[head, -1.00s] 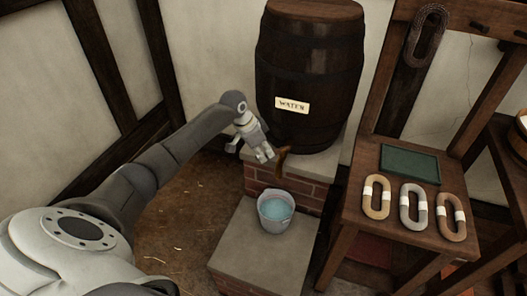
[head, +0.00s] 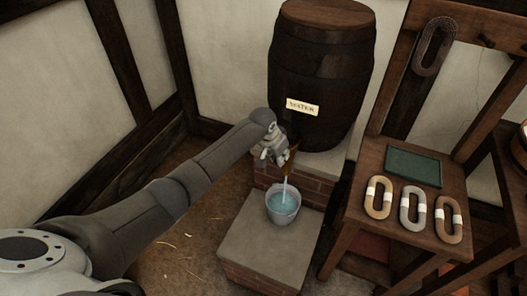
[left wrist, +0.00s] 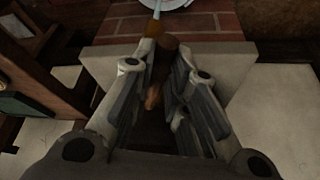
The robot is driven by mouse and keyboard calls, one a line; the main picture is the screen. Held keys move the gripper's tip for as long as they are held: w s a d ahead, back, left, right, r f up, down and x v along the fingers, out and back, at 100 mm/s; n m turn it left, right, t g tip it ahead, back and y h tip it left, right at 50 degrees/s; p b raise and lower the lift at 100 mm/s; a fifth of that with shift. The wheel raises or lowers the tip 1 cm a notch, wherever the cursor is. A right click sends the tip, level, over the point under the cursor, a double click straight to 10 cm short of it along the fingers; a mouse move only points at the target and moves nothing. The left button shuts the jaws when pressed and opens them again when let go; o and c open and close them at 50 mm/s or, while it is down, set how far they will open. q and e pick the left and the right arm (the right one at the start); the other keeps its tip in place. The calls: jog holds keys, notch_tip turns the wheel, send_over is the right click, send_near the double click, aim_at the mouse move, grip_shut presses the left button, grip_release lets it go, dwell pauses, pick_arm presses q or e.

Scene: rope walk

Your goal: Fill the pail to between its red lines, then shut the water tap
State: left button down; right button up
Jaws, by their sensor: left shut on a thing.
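The water barrel (head: 322,80) with its "WATER" label stands on a brick ledge. My left gripper (head: 279,152) is at the wooden tap (head: 292,155) low on the barrel. In the left wrist view the tap (left wrist: 154,70) is between the fingers, which are shut on it. A stream of water (head: 286,184) falls from the tap into the grey pail (head: 283,217). The pail holds bluish water; its red lines cannot be made out. Only a bit of the pail's rim (left wrist: 175,4) shows in the left wrist view. My right gripper is out of view.
The pail stands on a low stone-topped brick step (head: 255,240). To the right, a wooden bench (head: 345,200) bears a green slab (head: 413,166) and several rope coils (head: 411,203). A dark coil (head: 434,50) hangs above it. The floor left of the step is open.

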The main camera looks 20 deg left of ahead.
pick_arm(q)
jog(key=shift+d, duration=0.1)
dwell(0.4)
jog(key=c, duration=1.4)
grip_release()
jog(key=v, duration=1.2)
jog(key=shift+d, duration=0.1)
